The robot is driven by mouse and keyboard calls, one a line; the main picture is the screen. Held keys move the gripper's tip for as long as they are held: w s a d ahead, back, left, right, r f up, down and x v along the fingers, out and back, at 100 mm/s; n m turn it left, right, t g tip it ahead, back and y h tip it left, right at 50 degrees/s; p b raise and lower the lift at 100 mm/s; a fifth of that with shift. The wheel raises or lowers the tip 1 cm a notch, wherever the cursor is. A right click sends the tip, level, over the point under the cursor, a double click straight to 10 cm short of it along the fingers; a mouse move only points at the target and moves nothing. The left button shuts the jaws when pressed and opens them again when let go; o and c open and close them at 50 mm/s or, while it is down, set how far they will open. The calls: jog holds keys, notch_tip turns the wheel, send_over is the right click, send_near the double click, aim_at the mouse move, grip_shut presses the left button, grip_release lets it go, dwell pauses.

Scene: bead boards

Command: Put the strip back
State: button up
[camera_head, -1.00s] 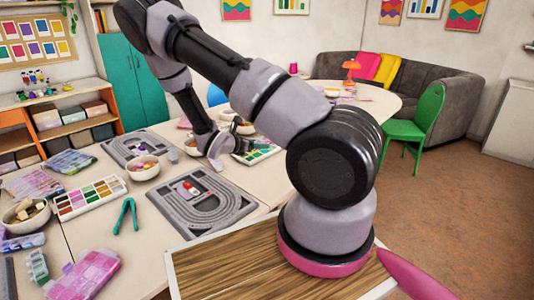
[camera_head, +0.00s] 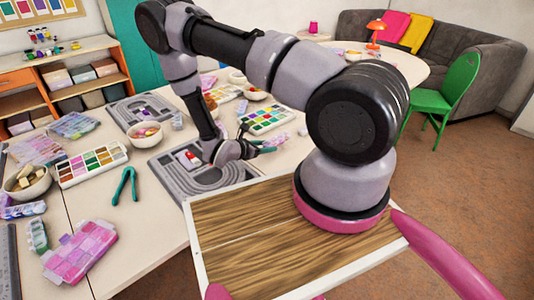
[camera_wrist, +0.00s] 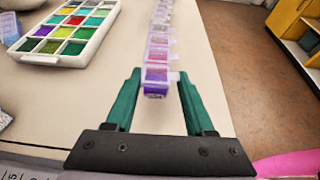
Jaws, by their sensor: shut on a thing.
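The strip (camera_wrist: 158,50) is a row of small clear boxes in pink and purple with flip lids. In the wrist view it runs away from me between the green fingers of my gripper (camera_wrist: 158,77), which is shut on its near end. In the head view my gripper (camera_head: 262,145) is small and points right, beside the paint palette (camera_head: 266,120) and above the far right part of a grey bead board (camera_head: 160,166). The strip is hard to make out there. I cannot tell which place the strip came from.
Another grey board (camera_head: 120,115) lies further back. Bowls of beads (camera_head: 147,134), a second palette (camera_head: 88,178), green pliers (camera_head: 131,180) and a pink box set (camera_head: 78,252) crowd the left of the table. A wooden panel (camera_head: 225,215) lies in front.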

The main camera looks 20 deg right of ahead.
aim_at(266, 159)
jog(key=shift+f, duration=1.7)
jog(key=shift+f, duration=0.15)
jog(key=o, duration=1.3)
